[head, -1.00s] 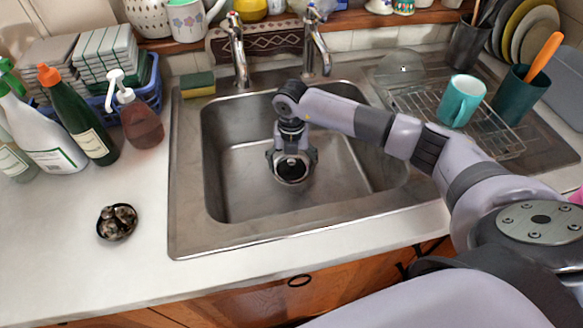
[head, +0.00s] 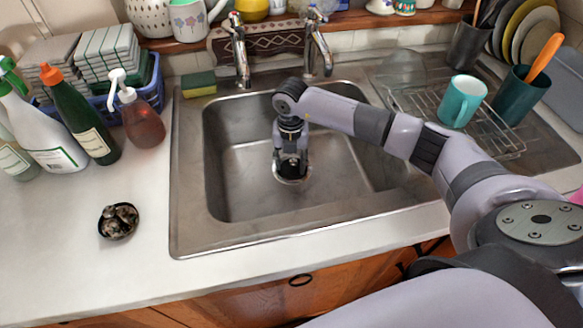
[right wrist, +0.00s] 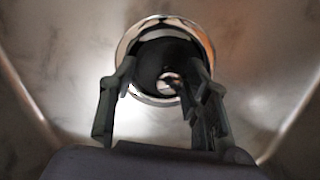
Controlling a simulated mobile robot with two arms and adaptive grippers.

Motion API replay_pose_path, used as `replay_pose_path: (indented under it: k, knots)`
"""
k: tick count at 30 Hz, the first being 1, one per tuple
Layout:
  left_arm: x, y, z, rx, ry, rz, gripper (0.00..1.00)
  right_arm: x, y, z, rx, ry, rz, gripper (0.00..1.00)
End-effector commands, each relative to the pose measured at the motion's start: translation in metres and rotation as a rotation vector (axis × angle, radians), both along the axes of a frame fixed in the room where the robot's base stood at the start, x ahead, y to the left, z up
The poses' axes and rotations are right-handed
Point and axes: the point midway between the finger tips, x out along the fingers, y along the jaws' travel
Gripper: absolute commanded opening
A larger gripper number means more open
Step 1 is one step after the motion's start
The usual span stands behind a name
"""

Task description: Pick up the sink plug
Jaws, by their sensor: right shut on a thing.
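The sink plug (right wrist: 148,62) is a dark round thing inside the shiny metal drain ring (right wrist: 122,48) in the right wrist view. In the head view the drain ring (head: 291,181) is on the floor of the steel sink basin, and the plug is mostly hidden by my gripper. My right gripper (head: 291,169) points straight down at the drain. In the right wrist view its two fingers (right wrist: 160,80) are on either side of the plug, shut on it. I cannot tell whether the plug is lifted. My left gripper is not in view.
The steel sink (head: 235,208) has walls around my right gripper, and its basin is otherwise empty. Two taps (head: 240,55) stand behind it. A sponge (head: 198,84) is at the back left rim. A teal mug (head: 462,101) stands right. A small dark dish (head: 118,221) sits left.

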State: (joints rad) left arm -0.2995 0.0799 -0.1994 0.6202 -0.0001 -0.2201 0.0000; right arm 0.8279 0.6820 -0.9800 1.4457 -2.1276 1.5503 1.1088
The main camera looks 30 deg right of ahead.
Motion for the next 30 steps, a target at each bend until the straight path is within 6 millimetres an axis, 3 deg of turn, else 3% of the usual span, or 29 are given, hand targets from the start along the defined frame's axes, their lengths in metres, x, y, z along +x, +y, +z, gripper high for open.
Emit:
replay_pose_path:
  k: [5, 7, 13, 17, 23, 30]
  knots:
    - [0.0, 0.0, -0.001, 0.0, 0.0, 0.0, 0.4, -0.007, -0.005, -0.008, -0.014, 0.023, -0.004, 0.16]
    - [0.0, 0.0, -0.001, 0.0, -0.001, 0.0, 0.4, -0.007, -0.005, -0.008, -0.014, 0.023, -0.004, 0.0]
    - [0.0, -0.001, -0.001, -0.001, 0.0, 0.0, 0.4, -0.007, -0.004, -0.004, -0.011, 0.023, -0.003, 0.0]
    - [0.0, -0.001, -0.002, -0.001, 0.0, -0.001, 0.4, -0.006, -0.004, 0.009, -0.011, 0.02, -0.001, 0.0]
    - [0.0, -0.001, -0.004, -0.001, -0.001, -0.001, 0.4, -0.003, -0.003, 0.053, -0.008, 0.008, 0.0, 0.0]
    - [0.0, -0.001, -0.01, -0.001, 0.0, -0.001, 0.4, -0.001, -0.002, 0.125, -0.006, 0.003, -0.001, 0.0]
